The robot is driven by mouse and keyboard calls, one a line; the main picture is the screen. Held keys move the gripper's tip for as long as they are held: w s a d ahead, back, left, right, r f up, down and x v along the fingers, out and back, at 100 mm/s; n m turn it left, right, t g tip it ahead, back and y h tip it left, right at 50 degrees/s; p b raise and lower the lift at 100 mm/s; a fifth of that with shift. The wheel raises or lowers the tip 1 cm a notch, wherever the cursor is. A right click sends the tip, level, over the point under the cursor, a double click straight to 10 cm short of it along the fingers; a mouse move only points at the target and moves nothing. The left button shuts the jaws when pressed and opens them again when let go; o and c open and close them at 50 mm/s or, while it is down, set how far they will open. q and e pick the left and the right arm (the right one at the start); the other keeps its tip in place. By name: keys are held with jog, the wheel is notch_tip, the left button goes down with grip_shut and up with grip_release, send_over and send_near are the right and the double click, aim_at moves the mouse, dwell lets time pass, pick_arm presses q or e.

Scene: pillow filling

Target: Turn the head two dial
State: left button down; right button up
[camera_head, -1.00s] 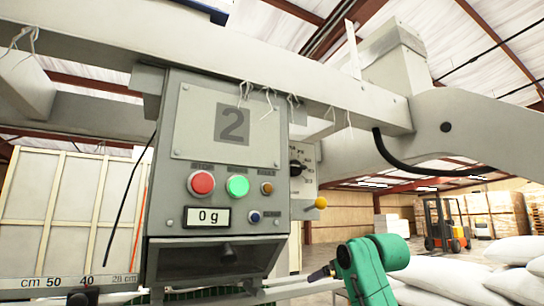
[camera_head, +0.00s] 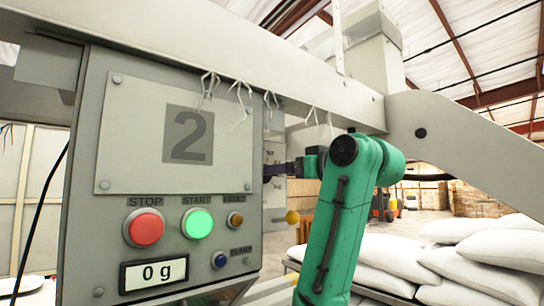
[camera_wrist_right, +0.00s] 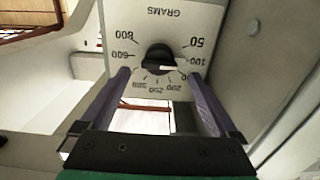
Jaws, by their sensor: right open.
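The head two panel (camera_head: 178,135) is a grey box marked with a large 2. Its dial, a black knob (camera_wrist_right: 159,57) with a white pointer, sits on a side plate labelled GRAMS, upside down in the right wrist view. The pointer lies to the right, between the 0 and 100 marks. My right gripper (camera_wrist_right: 158,76) is open, its two purple fingers on either side of the knob; contact cannot be told. In the head view my right gripper (camera_head: 287,169) reaches the panel's right side and largely hides the dial. My left gripper is not in view.
The panel front has a red STOP button (camera_head: 144,228), a green START button (camera_head: 197,223) and a display (camera_head: 154,274) reading 0 g. A grey beam (camera_head: 240,65) crosses above. White sacks (camera_head: 440,265) lie at right.

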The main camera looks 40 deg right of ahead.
jog(key=shift+w+d+r+p, duration=0.1)
jog(key=shift+w+p, duration=0.3)
jog(key=shift+w, duration=0.95)
jog(key=c, duration=1.4)
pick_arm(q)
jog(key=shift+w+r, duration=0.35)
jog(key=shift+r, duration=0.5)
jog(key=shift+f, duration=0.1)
pick_arm(e)
jog(key=shift+m, duration=0.4)
pick_arm(q)
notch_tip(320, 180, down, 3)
jog(key=b, duration=0.3)
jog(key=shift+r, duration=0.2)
pick_arm(e)
jog(key=m, duration=1.1)
jog(key=shift+d, duration=0.15)
